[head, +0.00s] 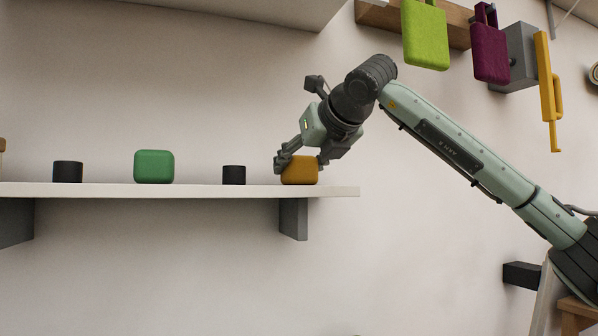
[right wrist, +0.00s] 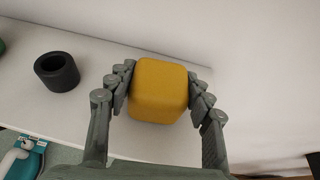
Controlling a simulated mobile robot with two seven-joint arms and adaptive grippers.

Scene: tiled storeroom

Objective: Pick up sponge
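A yellow block with rounded edges, the likely sponge (head: 300,171), sits near the right end of the white shelf (head: 200,190). It also shows in the right wrist view (right wrist: 160,92), between the fingers. My right gripper (head: 301,162) reaches down over it from above, one finger on each side. In the right wrist view both fingers (right wrist: 161,82) lie against its sides and look closed on it. The block appears to rest on the shelf still. My left gripper is not in view.
A small black cup (head: 234,175) stands left of the yellow block. A green block (head: 154,167) and another black cup (head: 68,172) stand farther left. Lime (head: 426,35) and purple (head: 490,50) items hang at the upper right. An upper shelf (head: 250,8) overhangs at the top.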

